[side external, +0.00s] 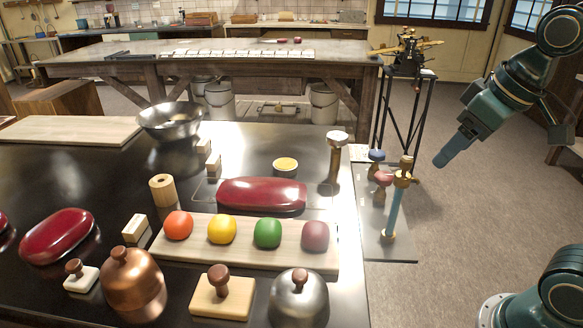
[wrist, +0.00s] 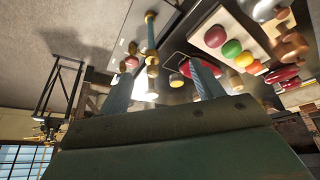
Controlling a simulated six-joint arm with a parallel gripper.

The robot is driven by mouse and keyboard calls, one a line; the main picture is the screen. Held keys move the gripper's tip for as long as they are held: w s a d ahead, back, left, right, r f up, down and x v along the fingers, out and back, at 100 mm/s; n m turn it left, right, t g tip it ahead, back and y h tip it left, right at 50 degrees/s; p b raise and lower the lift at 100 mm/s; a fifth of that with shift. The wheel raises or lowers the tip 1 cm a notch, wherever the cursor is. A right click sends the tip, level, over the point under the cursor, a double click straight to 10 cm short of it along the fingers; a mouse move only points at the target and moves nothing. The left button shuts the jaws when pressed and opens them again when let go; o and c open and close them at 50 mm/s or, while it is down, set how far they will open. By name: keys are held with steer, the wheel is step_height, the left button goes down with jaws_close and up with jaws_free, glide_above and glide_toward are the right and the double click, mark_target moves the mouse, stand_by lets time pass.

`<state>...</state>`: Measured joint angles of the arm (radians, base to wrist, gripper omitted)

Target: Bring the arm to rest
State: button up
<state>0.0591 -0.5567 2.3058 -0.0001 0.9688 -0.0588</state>
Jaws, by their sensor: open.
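My gripper (side external: 443,160) hangs in the air at the right of the side external view, above the grey floor and to the right of the dark table. Its fingers point down and left, and they look empty. In the wrist view my gripper (wrist: 162,75) shows two blue-grey fingers spread wide apart with nothing held between them. A brass-topped stand with a pale blue column (side external: 394,208) stands on a grey plate left of the fingers, apart from them; it also shows in the wrist view (wrist: 150,35).
A wooden board (side external: 185,252) on the dark table carries a row of coloured balls. A red lidded case (side external: 262,194), a metal bowl (side external: 170,121) and a copper dome (side external: 133,285) stand nearby. Floor below my gripper is clear.

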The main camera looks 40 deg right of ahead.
steer(key=shift+t, duration=0.4)
steer(key=s+f, duration=0.1)
steer(key=s, duration=0.1)
steer(key=s+a+f, duration=0.1)
steer(key=s+f, duration=0.1)
steer(key=shift+s+a+f, duration=0.15)
steer(key=shift+s, duration=0.25)
